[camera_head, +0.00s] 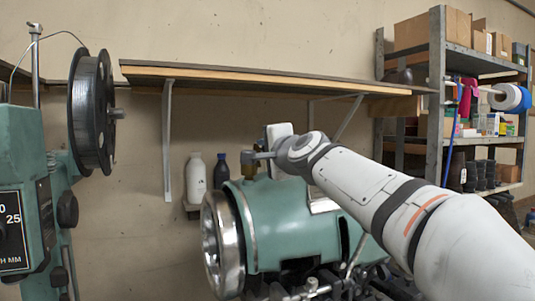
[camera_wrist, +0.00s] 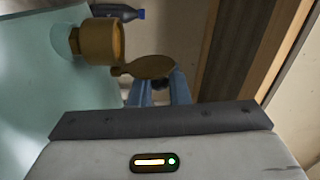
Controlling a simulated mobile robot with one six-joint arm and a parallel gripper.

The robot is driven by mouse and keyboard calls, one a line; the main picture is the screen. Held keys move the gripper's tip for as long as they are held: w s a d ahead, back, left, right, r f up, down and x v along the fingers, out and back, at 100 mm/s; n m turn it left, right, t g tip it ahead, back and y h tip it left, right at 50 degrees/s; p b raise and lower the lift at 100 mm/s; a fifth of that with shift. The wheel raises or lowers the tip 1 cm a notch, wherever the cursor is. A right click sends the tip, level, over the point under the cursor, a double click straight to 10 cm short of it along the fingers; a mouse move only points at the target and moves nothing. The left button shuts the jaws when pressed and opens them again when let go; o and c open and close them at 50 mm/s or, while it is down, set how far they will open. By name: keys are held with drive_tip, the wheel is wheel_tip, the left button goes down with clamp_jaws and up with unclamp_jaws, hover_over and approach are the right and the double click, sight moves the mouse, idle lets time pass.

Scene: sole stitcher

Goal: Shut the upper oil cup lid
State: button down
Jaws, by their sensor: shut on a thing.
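The upper oil cup (camera_wrist: 100,42) is a brass cup on the green machine body (camera_wrist: 45,75), at the upper left of the wrist view. Its round brass lid (camera_wrist: 150,67) stands swung open beside the cup mouth, joined by a narrow neck. My gripper (camera_wrist: 161,78) has its two blue-grey fingers at the lid's far edge and is shut on the lid; the exact contact is partly hidden. In the head view my gripper (camera_head: 256,157) is just above the green machine (camera_head: 295,225), by the small brass cup (camera_head: 248,169), which it partly covers.
A wall shelf (camera_head: 270,80) with brackets runs above and behind my gripper. White (camera_head: 196,178) and dark (camera_head: 221,171) bottles stand behind the machine. A black spool (camera_head: 91,112) is at left; a loaded rack (camera_head: 440,100) is at right.

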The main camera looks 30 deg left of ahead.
drive_tip(key=n, duration=0.2)
drive_tip(key=s+n+b, duration=0.1)
drive_tip(key=shift+a+n, duration=0.4)
drive_tip(key=n, duration=0.1)
drive_tip(key=n+b, duration=0.1)
drive_tip(key=n, duration=0.1)
drive_tip(key=shift+s+a+n, duration=0.3)
drive_tip(key=shift+s, duration=0.05)
drive_tip(key=n+b, duration=0.1)
drive_tip(key=n, duration=0.2)
drive_tip(key=s+a+n+b, duration=0.1)
drive_tip(key=shift+f+n+b, duration=0.3)
drive_tip(key=shift+s+a+f+n+b, duration=0.15)
drive_tip(key=shift+n+b, duration=0.25)
drive_tip(key=shift+n, duration=0.35)
drive_tip(key=shift+s+f+n+b, duration=0.1)
drive_tip(key=shift+n+b, duration=0.25)
drive_tip(key=shift+n, duration=0.45)
drive_tip(key=shift+s+a+f+n+b, duration=0.15)
drive_tip(key=shift+n+b, duration=0.25)
drive_tip(key=shift+n, duration=0.35)
drive_tip(key=c, duration=1.5)
unclamp_jaws()
drive_tip(key=shift+d, duration=0.1)
drive_tip(key=shift+o, duration=0.2)
drive_tip(key=shift+r, duration=0.1)
drive_tip(key=shift+s+d, duration=0.1)
